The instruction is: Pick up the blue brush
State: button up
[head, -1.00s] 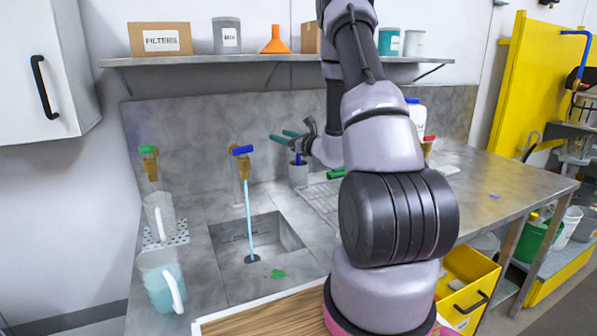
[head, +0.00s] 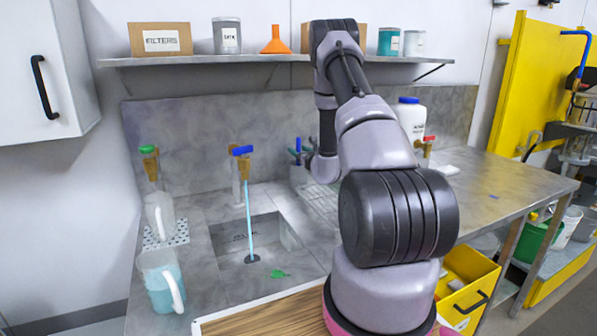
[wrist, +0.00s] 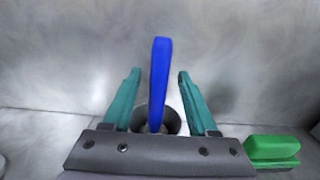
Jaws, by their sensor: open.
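The blue brush shows as an upright blue handle (wrist: 159,80) in the wrist view, standing in a grey cup (wrist: 171,118). Its tip also shows small in the head view (head: 298,144), above the cup at the back of the counter. The brush's lower end is hidden in the cup and behind my gripper's body. My gripper (wrist: 158,74) is open, with one teal finger on each side of the handle. A gap shows between the handle and each finger. In the head view the gripper is partly hidden by my arm.
A green object (wrist: 271,150) lies right of my gripper in the wrist view. Left of the cup, a blue-handled tap (head: 242,151) runs water into the sink (head: 285,232). A white bottle (head: 411,118) stands behind my arm. The shelf (head: 180,61) hangs above.

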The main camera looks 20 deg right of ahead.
jog(key=shift+w+a, duration=0.1)
jog(key=shift+w, duration=1.45)
grip_shut()
jog(key=shift+r, duration=0.15)
